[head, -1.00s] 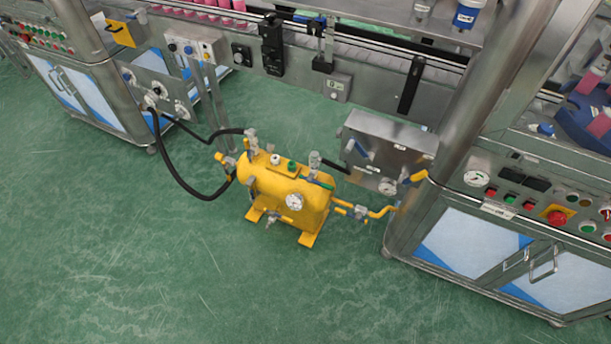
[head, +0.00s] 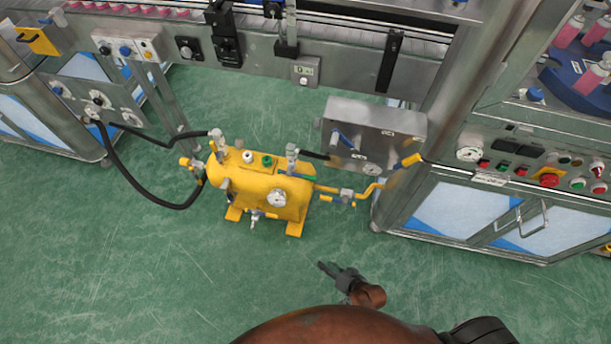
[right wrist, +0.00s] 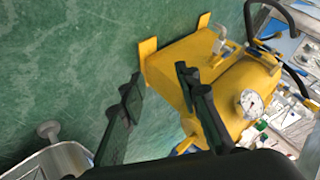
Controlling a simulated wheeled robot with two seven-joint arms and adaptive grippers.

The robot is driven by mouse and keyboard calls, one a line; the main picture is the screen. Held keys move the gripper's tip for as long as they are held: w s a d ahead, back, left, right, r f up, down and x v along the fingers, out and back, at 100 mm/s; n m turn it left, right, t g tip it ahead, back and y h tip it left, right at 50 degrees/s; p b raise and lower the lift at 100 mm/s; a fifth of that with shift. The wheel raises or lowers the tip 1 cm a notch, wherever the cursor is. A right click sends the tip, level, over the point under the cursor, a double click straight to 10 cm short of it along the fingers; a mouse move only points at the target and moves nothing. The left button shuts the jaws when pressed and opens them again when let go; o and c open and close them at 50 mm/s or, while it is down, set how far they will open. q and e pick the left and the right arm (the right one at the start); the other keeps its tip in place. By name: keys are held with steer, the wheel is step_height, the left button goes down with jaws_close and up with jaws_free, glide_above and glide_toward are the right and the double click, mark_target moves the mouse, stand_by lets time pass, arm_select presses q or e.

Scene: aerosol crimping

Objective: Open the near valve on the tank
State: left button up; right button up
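The yellow tank (head: 262,188) stands on the green floor on yellow feet. A pressure gauge (head: 277,198) is on its front side, and a small silver valve (head: 255,216) sticks out low on its near side. Another valve (head: 346,195) sits on the yellow pipe to its right. My right gripper (head: 330,268) is in front of the tank, to its lower right, apart from it. In the right wrist view its two dark fingers (right wrist: 160,75) are spread with nothing between them, and a silver valve (right wrist: 222,42) shows beyond them on the tank. My left gripper is out of view.
A metal box (head: 375,125) with a gauge stands behind and right of the tank. A black hose (head: 150,197) runs from the tank to the left machine. A steel cabinet (head: 470,205) with buttons stands at right. The floor left of and before the tank is clear.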

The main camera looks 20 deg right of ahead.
steer(key=w+a+r+m+t+h, duration=0.1)
steer(key=w+r+m+t, duration=0.2)
steer(key=w+r, duration=0.35)
steer(key=w+a+r+m+t, duration=0.1)
steer(key=w+r+m+t, duration=0.25)
steer(key=w, duration=0.55)
steer(key=m+t+h, duration=0.2)
steer(key=m+h, duration=0.4)
steer(key=m, duration=0.2)
glide_toward(310, 177)
steer(key=w+f, duration=0.1)
steer(key=w, duration=0.2)
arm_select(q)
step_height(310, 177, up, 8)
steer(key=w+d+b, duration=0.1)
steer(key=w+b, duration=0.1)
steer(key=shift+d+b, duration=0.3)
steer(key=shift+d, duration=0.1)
arm_select(e)
steer(key=shift+m, duration=0.25)
steer(key=shift+w+d, duration=0.3)
steer(key=shift+w, duration=0.9)
steer(key=shift+w+d, duration=0.3)
steer(key=shift+w, duration=0.85)
steer(key=shift+w+d, duration=0.3)
steer(key=shift+w, duration=0.9)
steer(key=shift+c, duration=0.5)
jaws_close()
